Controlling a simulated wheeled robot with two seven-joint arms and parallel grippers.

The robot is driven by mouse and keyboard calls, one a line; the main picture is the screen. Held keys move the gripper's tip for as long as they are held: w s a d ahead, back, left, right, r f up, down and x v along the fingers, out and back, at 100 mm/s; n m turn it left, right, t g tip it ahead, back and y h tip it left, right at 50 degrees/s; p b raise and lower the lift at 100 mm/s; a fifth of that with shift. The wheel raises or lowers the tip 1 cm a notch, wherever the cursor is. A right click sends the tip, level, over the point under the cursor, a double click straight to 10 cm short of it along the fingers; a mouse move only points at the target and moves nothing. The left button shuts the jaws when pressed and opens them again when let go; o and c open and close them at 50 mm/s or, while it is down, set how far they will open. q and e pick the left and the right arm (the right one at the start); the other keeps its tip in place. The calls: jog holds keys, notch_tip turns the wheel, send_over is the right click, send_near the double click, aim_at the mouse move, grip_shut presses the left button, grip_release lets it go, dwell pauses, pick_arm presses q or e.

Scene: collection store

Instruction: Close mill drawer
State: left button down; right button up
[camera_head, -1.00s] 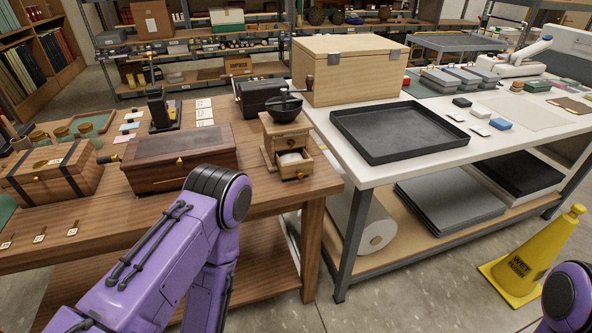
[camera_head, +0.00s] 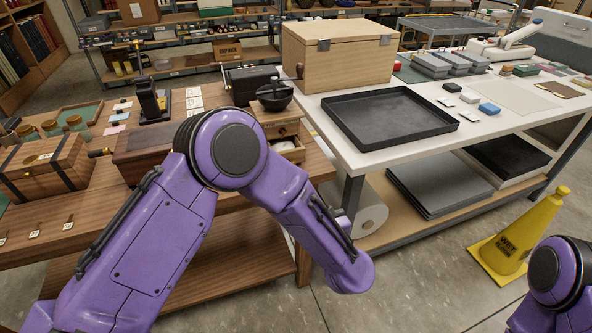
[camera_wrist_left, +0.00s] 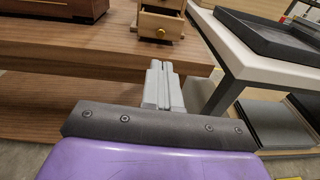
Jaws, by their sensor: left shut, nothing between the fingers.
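The mill (camera_head: 287,117) is a small wooden box with a dark bowl and a crank on top, at the right end of the wooden bench. Its drawer (camera_wrist_left: 161,24) stands pulled out, with a small round brass knob (camera_wrist_left: 160,33) on the front. In the head view, my left arm hides part of the mill and drawer. My left gripper (camera_wrist_left: 162,68) is shut and empty, pointing toward the drawer from the near side, just below the knob in the left wrist view. They appear apart. My right gripper is out of view.
A wooden box (camera_head: 143,160) stands left of the mill on the bench (camera_head: 222,200). The white-topped table (camera_head: 350,158) with a black tray (camera_head: 335,125) stands close on the right. A yellow wet-floor cone (camera_head: 520,235) is on the floor at right.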

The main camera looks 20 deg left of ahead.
pick_arm(q)
jog(key=p+x, duration=0.4)
jog(key=x, duration=1)
